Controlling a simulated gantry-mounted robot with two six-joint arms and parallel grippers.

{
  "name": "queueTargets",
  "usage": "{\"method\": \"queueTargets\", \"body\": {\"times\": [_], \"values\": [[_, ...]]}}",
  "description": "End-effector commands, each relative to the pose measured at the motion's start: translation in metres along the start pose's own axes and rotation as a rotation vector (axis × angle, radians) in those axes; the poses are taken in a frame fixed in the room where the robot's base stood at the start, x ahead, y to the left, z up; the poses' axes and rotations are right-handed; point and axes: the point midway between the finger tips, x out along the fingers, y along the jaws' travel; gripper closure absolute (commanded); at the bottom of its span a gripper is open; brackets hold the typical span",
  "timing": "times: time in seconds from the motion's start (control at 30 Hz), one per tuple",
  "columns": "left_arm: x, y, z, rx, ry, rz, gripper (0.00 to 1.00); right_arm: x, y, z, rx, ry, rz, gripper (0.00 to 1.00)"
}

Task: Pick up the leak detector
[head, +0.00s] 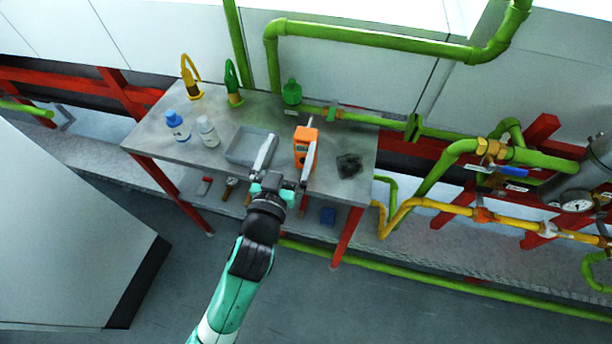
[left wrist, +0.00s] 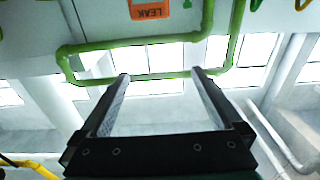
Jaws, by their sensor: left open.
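The leak detector (head: 304,146) is an orange box-shaped device standing at the right part of a grey table. In the left wrist view its orange face (left wrist: 150,9), labelled LEAK and upside down, is cut by the top edge. My left gripper (head: 289,152) is open, with its two fingers apart and nothing held. In the head view one finger lies left of the detector and the other overlaps its lower right side. In the left wrist view the detector lies beyond the fingertips (left wrist: 159,74), not between them. My right gripper is not in view.
Green pipes (head: 370,38) run behind. Small items lie on the lower shelf.

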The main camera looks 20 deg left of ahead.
Motion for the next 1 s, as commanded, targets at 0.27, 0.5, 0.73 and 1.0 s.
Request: {"method": "queueTargets", "body": {"times": [0.27, 0.5, 0.73, 1.0], "values": [[-0.011, 0.006, 0.077, 0.01, -0.034, 0.017, 0.0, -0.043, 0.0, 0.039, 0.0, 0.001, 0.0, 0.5], [0.008, 0.007, 0.076, 0.01, -0.032, 0.016, 0.0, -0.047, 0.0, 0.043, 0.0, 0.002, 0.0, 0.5], [0.049, 0.007, 0.078, 0.009, -0.033, 0.017, 0.0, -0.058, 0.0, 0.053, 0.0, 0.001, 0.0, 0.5], [0.063, 0.007, 0.079, 0.009, -0.032, 0.017, 0.0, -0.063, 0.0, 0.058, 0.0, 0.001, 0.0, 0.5]]}}
